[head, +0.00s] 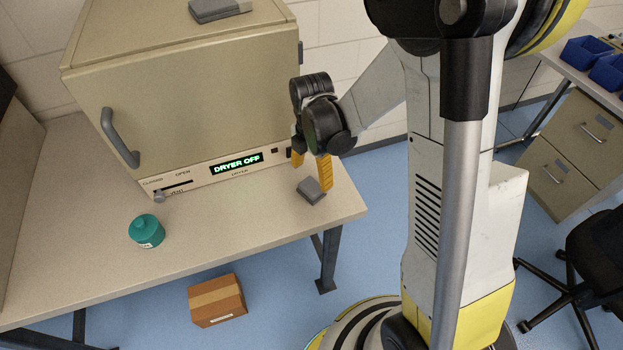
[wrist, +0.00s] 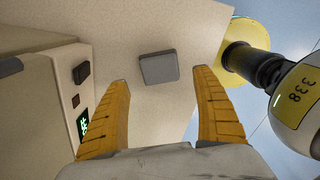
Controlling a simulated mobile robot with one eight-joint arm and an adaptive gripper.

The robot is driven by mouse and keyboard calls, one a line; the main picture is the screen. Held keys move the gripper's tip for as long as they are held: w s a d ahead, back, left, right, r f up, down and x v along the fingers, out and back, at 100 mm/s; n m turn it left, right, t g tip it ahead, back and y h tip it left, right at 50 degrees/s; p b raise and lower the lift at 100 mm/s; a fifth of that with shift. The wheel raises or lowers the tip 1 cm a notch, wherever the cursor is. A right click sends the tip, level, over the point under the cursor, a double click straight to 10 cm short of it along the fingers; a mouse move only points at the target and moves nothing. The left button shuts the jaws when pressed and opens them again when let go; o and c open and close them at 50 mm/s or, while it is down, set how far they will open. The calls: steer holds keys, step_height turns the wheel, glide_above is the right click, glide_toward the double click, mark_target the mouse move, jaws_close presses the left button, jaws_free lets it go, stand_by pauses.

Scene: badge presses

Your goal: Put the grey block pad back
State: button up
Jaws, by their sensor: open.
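The grey block pad (head: 311,190) lies flat on the bench top near its right end, in front of the dryer's right corner. In the wrist view the pad (wrist: 159,67) shows just beyond the fingertips, between their lines. My gripper (head: 311,178) points down over the bench close to the pad. Its yellow fingers (wrist: 162,78) are spread and nothing is between them. I cannot tell the exact gap between fingertips and pad. A second grey block (head: 218,8) lies on top of the dryer (head: 200,110).
The dryer is closed and its display (head: 237,163) reads "DRYER OFF". A cardboard box (head: 217,300) sits on the floor below. Drawers (head: 572,150) and a black chair (head: 595,250) are at the right.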

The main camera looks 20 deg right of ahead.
step_height(320, 180, up, 6)
steer(key=p, duration=0.2)
step_height(320, 180, up, 10)
steer(key=m+t, duration=0.3)
steer(key=m, duration=0.6)
glide_above(312, 186)
steer(key=s, duration=0.5)
steer(key=s+r+m+t, duration=0.4)
steer(key=s+m, duration=0.3)
steer(key=m, duration=0.6)
steer(key=shift+s+r, duration=0.35)
steer(key=shift+r, duration=0.3)
steer(key=shift+a, duration=0.1)
